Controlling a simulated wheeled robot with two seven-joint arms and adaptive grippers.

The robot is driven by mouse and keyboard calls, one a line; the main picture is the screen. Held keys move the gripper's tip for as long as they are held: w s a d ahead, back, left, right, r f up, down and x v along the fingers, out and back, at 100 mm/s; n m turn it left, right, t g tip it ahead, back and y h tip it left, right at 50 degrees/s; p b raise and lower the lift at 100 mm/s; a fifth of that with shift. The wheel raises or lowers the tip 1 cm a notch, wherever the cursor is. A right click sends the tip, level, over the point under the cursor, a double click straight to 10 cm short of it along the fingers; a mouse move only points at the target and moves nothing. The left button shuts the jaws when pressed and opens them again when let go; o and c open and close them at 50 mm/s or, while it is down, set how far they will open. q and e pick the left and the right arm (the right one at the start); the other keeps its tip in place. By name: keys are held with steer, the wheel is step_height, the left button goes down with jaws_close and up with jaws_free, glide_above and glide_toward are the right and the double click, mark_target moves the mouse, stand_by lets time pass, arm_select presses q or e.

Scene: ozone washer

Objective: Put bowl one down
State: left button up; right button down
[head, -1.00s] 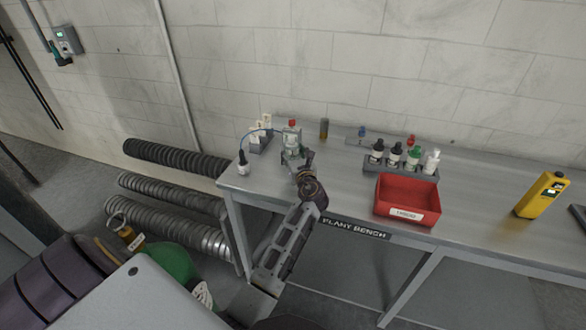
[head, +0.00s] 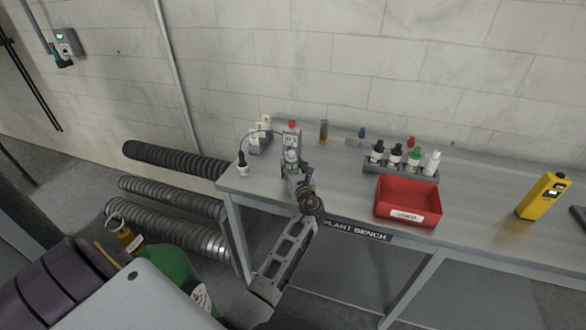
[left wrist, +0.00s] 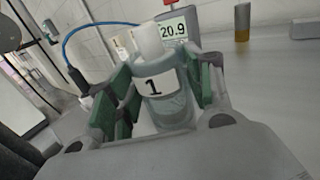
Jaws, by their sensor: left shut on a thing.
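Bowl one (left wrist: 166,102) is a small clear, glass-like vessel with a pale top and a white label marked 1. My left gripper (left wrist: 165,88) is shut on it, with green pads on both sides. In the head view the left gripper (head: 298,178) is over the left part of the plant bench (head: 335,188), with bowl one (head: 291,157) at its tip. The bowl looks upright in the head view. I cannot tell whether its base touches the bench. My right gripper is not in view.
A meter (head: 291,134) reading 20.9 stands just behind the bowl, with a blue cable to a probe (head: 242,163). A red bin (head: 408,203), a rack of dropper bottles (head: 400,168) and a yellow device (head: 541,195) stand farther right. Bare bench lies right of the gripper.

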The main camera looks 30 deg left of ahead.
arm_select(q)
steer(key=shift+f, duration=0.15)
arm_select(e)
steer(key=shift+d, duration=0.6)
arm_select(q)
steer(key=o, duration=0.7)
steer(key=shift+f, duration=0.1)
steer(key=o, duration=0.4)
steer(key=shift+o, duration=0.2)
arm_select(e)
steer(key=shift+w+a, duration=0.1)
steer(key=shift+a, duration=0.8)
arm_select(q)
steer(key=shift+s+d, duration=0.1)
